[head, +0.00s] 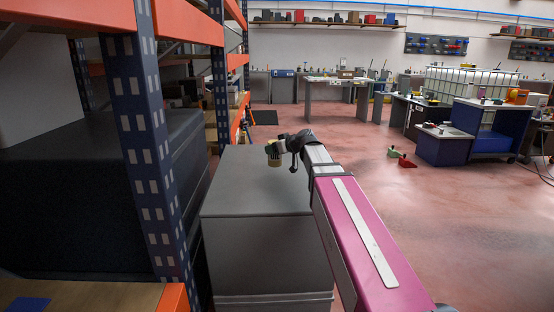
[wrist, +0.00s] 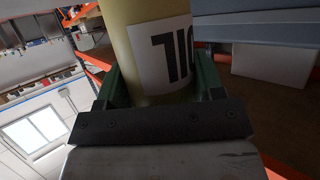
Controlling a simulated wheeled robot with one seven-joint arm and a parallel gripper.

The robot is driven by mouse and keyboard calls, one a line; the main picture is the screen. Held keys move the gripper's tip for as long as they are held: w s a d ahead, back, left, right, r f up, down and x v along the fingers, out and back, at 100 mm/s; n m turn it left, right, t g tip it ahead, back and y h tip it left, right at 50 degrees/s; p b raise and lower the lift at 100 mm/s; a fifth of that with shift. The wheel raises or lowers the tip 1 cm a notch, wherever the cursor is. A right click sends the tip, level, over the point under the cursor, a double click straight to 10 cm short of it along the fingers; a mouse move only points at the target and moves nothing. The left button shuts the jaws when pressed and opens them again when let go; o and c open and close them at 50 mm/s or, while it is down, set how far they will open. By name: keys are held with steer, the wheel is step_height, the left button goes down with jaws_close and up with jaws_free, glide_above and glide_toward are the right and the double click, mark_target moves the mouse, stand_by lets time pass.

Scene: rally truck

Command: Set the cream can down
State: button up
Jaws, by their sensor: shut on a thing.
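The cream can (wrist: 150,80) fills the upper middle of the wrist view, with a white label bearing dark lettering. My gripper (wrist: 160,92) is shut on it, one green finger at each side of the can. In the head view my gripper (head: 276,150) and the can (head: 275,160) are small, at the end of my outstretched arm, over the far part of a grey cabinet top (head: 255,185). I cannot tell whether the can touches the top.
A blue and orange rack (head: 150,130) stands close on the left of the cabinet. The cabinet top looks bare apart from the can. Open red floor (head: 440,220) lies to the right, with workbenches (head: 335,82) farther back.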

mark_target(277, 157)
steer(key=shift+w+d+f, duration=0.35)
steer(key=shift+w+d, duration=0.05)
steer(key=shift+d, duration=0.05)
steer(key=shift+f, duration=2)
steer(key=shift+f, duration=0.1)
steer(key=o, duration=1.1)
steer(key=v, duration=1.2)
